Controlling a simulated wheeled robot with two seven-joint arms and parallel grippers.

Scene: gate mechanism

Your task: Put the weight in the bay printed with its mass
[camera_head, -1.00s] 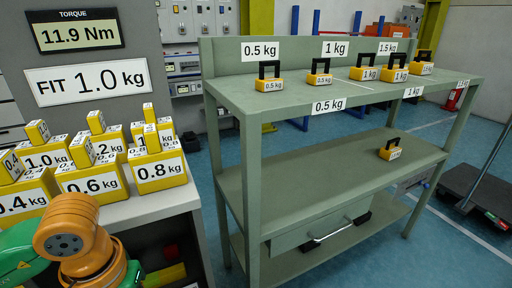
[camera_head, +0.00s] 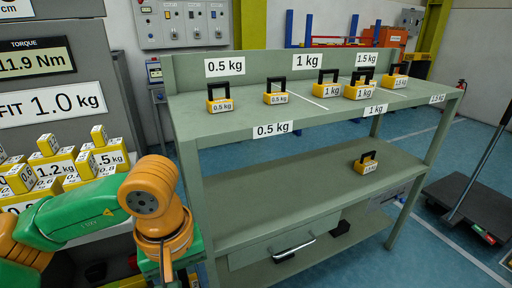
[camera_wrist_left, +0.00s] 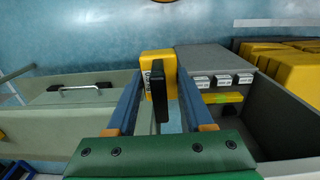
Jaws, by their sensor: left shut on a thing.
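My left gripper (camera_wrist_left: 158,85) is shut on a yellow weight (camera_wrist_left: 151,62) with a black handle, in the left wrist view. Its printed mass is too small and turned to read. In the head view my left arm reaches between the counter and the green rack (camera_head: 200,160); the held weight does not show clearly there. The rack's top has bays labelled 0.5 kg (camera_head: 224,67), 1 kg (camera_head: 307,61) and 1.5 kg (camera_head: 366,59). Two 0.5 kg weights (camera_head: 220,105) stand at left, two 1 kg weights (camera_head: 328,90) in the middle, another weight (camera_head: 396,82) at right.
One weight (camera_head: 367,167) stands on the rack's middle shelf, its label unclear. Yellow blocks (camera_head: 60,168) are stacked on the counter at left, below a FIT 1.0 kg sign (camera_head: 55,104). A dark trolley (camera_head: 475,212) stands at right.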

